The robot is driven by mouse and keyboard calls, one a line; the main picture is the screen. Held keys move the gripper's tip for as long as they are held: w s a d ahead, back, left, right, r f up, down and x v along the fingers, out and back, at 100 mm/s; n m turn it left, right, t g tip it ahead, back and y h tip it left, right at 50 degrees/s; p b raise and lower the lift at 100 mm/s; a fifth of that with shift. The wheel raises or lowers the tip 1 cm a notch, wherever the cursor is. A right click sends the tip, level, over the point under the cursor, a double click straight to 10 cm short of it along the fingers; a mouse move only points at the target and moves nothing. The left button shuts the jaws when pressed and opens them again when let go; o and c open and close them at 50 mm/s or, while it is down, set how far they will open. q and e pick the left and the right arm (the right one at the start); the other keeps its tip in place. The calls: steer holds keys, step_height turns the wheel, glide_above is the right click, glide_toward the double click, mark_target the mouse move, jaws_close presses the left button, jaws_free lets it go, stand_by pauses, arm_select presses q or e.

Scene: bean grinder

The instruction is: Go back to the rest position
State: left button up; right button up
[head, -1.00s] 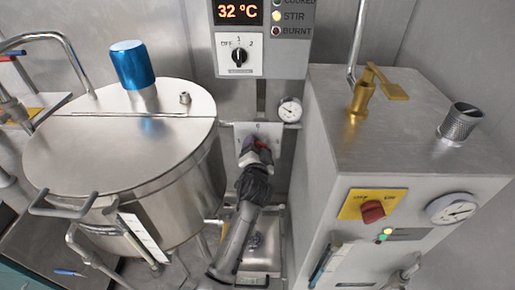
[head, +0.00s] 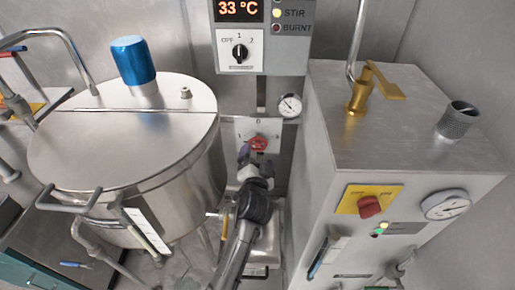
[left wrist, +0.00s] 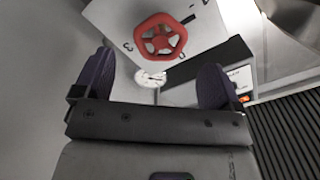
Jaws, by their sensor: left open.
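My left arm rises from the bottom centre of the head view. Its gripper (head: 251,160) is just below the red valve wheel (head: 258,143), on a pale plate between the kettle and the steel cabinet. In the left wrist view the two purple fingers of the left gripper (left wrist: 156,72) stand wide apart with nothing between them. The red wheel (left wrist: 160,36) shows beyond the fingertips, clear of them, on its numbered plate (left wrist: 205,22). My right gripper is in neither view.
A lidded steel kettle (head: 120,150) with a blue cylinder (head: 133,60) on top stands at left. A steel cabinet (head: 400,130) with a brass tap (head: 362,90) stands close at right. A control box (head: 262,40) reading 33 °C and a gauge (head: 290,105) are above the wheel.

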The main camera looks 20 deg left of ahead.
arm_select(q)
steer(key=shift+s+d, duration=0.15)
steer(key=shift+s, duration=0.4)
steer(key=shift+f, duration=0.1)
